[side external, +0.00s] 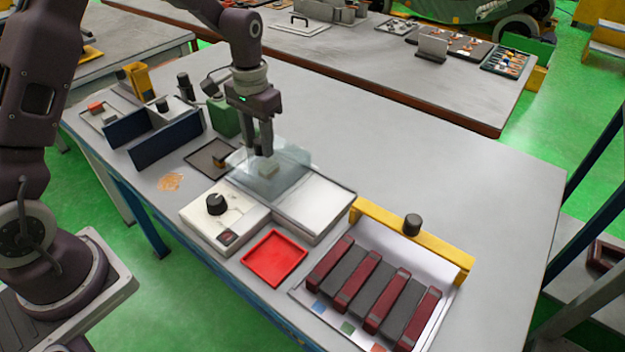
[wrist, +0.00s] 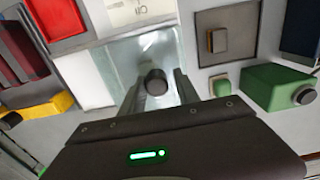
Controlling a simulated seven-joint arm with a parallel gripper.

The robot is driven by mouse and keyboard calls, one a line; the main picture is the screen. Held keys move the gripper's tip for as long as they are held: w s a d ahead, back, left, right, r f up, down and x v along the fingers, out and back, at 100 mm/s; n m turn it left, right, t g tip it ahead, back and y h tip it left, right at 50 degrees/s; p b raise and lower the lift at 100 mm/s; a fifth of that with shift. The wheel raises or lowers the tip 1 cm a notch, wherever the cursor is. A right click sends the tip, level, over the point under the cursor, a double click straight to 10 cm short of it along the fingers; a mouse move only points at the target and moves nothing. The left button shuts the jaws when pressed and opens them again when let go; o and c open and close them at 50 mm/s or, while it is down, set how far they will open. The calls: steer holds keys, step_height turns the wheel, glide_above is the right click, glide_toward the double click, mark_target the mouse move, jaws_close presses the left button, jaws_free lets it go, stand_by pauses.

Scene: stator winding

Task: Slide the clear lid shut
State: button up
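The clear lid (side external: 288,158) is a see-through sheet in the side view, lying over the far-left part of a white box (side external: 312,207). In the wrist view the lid (wrist: 125,58) shows as a pale glassy panel with a dark round knob (wrist: 155,82). My gripper (side external: 262,153) points down above the lid. In the wrist view my gripper's fingers (wrist: 158,88) stand on either side of the knob, with visible gaps, so it looks open. Whether the fingertips touch the lid is unclear.
A control box with a black dial (side external: 216,204) and a red tray (side external: 274,258) stand in front. A rack of dark red and grey bars (side external: 372,290) with a yellow rail is at right. A green block (wrist: 281,92) and dark tray (wrist: 228,37) are close by. The right tabletop is clear.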

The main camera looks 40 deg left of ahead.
steer(key=shift+r, duration=2.9)
steer(key=s+d+r+t, duration=0.2)
steer(key=s+r, duration=0.4)
steer(key=r, duration=0.3)
steer(key=s+d+r+t, duration=0.1)
steer(key=s+d, duration=0.1)
steer(key=s, duration=0.8)
steer(key=s+d+r+t, duration=0.2)
steer(key=s, duration=0.9)
steer(key=shift+r+t, duration=0.2)
steer(key=shift+t, duration=0.1)
steer(key=shift+o, duration=0.2)
